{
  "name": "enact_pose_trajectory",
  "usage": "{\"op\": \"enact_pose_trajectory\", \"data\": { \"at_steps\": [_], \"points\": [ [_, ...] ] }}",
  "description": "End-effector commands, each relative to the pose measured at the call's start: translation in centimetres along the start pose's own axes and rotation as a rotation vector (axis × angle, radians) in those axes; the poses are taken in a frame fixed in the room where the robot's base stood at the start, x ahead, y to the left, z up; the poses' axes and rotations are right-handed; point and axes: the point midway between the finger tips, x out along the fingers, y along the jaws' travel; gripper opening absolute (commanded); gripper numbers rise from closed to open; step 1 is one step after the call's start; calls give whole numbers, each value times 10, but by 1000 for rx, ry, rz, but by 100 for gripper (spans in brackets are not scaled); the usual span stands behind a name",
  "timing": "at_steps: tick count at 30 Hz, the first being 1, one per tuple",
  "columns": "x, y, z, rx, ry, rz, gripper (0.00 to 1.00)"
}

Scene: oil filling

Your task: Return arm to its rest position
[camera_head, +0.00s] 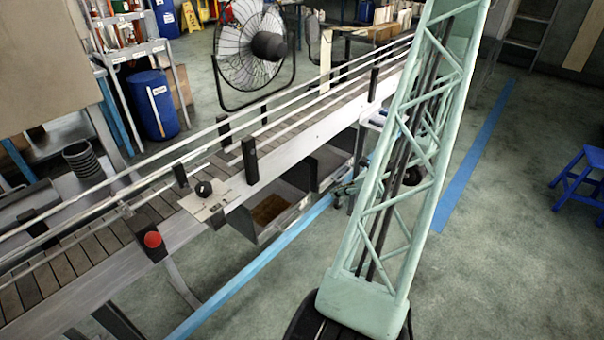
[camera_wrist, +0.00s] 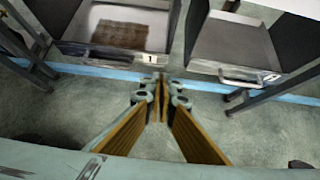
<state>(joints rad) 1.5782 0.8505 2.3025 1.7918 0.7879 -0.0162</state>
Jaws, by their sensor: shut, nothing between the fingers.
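In the wrist view my gripper (camera_wrist: 163,92) is shut and empty, with its two fingers meeting at the middle of the picture. It hangs above the green-grey floor, in front of two open bins under the conveyor. In the head view my pale green lattice arm (camera_head: 400,170) stands at the right of the conveyor. I cannot make out the gripper's fingers in the head view.
The conveyor (camera_head: 240,185) runs diagonally across the head view, with a red button (camera_head: 152,240) on its near side. A bin marked 1 (camera_wrist: 149,58) holds a brown patch; the bin beside it (camera_wrist: 235,50) looks empty. A fan (camera_head: 250,45) and a blue stool (camera_head: 580,180) stand farther off.

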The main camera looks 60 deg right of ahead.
Motion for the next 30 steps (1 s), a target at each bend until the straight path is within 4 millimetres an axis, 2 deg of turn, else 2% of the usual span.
{"op": "enact_pose_trajectory", "data": {
  "at_steps": [11, 17, 23, 30],
  "points": [
    [0, 0, 0, -1, 0, 0, 0],
    [-1, 7, 12, -24, 0, 15, 0],
    [-4, 30, 43, -95, 0, 65, 0],
    [-12, 77, 95, -230, 6, 155, 0]
  ]
}}
